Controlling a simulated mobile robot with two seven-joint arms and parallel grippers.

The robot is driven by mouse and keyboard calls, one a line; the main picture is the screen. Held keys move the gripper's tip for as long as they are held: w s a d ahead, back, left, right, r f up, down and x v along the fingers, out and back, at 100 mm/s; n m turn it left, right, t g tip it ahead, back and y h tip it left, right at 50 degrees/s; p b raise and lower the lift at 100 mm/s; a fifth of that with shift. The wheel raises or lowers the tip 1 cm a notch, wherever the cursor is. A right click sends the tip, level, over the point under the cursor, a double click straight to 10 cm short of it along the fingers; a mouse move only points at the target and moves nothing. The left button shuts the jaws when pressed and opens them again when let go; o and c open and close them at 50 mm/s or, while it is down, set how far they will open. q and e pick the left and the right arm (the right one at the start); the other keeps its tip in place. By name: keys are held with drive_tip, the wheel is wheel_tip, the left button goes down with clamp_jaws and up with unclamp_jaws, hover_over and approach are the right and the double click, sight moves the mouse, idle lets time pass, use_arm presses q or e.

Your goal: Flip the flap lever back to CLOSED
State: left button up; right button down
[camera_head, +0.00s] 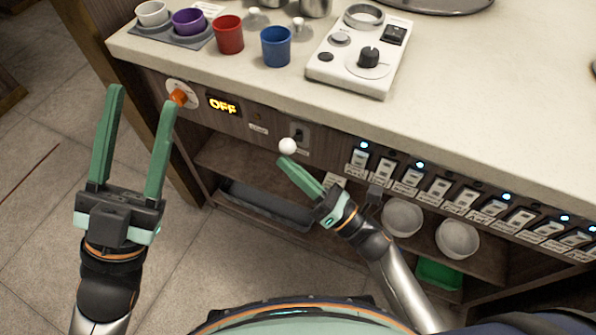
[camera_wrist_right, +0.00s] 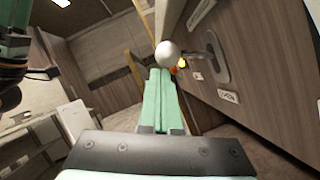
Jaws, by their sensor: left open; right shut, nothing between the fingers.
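The flap lever is a white ball knob (camera_head: 287,146) on a short stem from a dark slotted plate (camera_head: 300,138) on the counter's front panel. In the right wrist view the knob (camera_wrist_right: 167,54) stands out from its plate (camera_wrist_right: 213,57), just beyond the fingertips. My right gripper (camera_head: 283,161) is shut and empty, its tips right at the knob's lower side; I cannot tell if they touch. My left gripper (camera_head: 145,95) is open and empty, left of the counter front, its right finger near the orange knob (camera_head: 178,97).
An OFF display (camera_head: 223,104) sits beside the orange knob. A row of labelled switches (camera_head: 437,190) with some blue lights runs along the panel at right. Cups, including a red one (camera_head: 229,35) and a blue one (camera_head: 276,47), and a white control box (camera_head: 358,60) stand on the counter. Bowls (camera_head: 402,217) sit on a shelf below.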

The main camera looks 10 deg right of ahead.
drive_tip(key=v, duration=1.2)
drive_tip(key=shift+s+d, duration=0.15)
drive_tip(key=shift+d, duration=0.05)
